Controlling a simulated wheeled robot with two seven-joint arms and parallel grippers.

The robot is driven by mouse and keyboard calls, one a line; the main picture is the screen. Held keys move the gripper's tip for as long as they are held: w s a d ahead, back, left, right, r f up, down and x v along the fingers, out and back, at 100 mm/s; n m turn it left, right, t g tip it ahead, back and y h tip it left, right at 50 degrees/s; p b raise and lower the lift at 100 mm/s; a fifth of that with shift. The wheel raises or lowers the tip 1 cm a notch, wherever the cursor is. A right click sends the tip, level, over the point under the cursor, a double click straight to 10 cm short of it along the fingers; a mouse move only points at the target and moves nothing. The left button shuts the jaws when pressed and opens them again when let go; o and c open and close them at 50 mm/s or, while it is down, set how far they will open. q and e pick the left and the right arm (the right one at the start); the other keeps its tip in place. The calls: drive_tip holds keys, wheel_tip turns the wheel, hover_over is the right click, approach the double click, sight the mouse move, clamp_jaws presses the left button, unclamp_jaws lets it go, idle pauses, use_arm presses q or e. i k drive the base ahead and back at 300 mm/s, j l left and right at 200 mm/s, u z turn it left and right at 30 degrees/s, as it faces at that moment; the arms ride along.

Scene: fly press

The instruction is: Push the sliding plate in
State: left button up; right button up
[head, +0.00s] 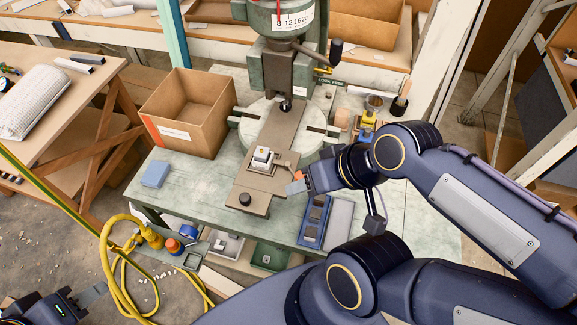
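The sliding plate (273,140) is a long brown plate that runs from under the press (287,60) toward the front of the green table. It sticks out well in front of the round press bed. A black knob (245,199) stands on its front end. A small white and grey block (263,157) sits in a holder on the plate. My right gripper (297,184) is just right of the plate's front part, near an orange piece; I cannot tell whether it touches or holds anything. My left gripper (93,293) is low at the left, away from the table; its finger gap is unclear.
An open cardboard box (188,110) stands left of the press. A blue block (155,174) lies at the table's left. A blue tray (314,222) lies right of the plate. A yellow hose (108,262) hangs at the front left.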

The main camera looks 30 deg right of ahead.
sight(252, 192)
drive_tip(key=z, duration=0.8)
drive_tip(key=k+j+z, duration=0.15)
drive_tip(key=j, duration=0.15)
